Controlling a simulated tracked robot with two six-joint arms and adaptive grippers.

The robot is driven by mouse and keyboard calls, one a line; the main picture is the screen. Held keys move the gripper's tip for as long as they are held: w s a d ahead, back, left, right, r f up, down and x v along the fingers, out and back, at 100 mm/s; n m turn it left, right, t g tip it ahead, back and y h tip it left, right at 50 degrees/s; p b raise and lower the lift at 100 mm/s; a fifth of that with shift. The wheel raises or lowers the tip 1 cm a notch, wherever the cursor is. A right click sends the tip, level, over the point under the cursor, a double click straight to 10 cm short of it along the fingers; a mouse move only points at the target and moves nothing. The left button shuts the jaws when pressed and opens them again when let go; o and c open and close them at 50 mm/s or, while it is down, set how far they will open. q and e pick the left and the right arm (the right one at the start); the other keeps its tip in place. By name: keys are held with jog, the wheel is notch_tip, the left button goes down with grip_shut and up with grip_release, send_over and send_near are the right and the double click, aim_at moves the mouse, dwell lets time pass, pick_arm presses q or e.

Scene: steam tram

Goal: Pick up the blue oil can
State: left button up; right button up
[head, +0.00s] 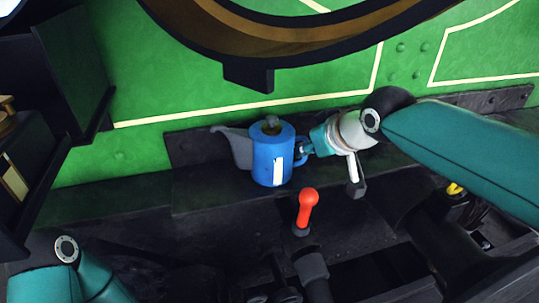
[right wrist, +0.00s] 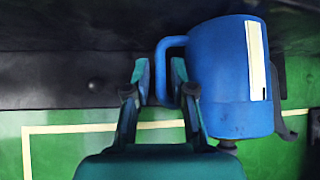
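The blue oil can (head: 271,155) stands upright on a dark ledge against the green wall, with a grey spout pointing left and a white stripe on its side. Its handle faces right. My right gripper (head: 306,147) is at the handle. In the right wrist view the can (right wrist: 222,75) fills the right side. The two fingers of my right gripper (right wrist: 159,80) are apart, one on each side of the handle's upright bar (right wrist: 161,70), with small gaps. The right finger is between the bar and the can's body. My left gripper is out of view; only part of its arm shows at lower left.
A red-knobbed lever (head: 308,208) stands in front of the can, below my right gripper. A large dark and brown curved rim (head: 290,48) hangs above. Dark boxes (head: 75,75) stand at the left. The ledge (head: 100,203) left of the can is clear.

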jog(key=shift+x, duration=0.8)
grip_shut()
jog(key=shift+r, duration=0.15)
notch_tip(320, 180, up, 10)
jog(key=p, duration=0.3)
jog(key=shift+c, duration=1.5)
grip_release()
grip_shut()
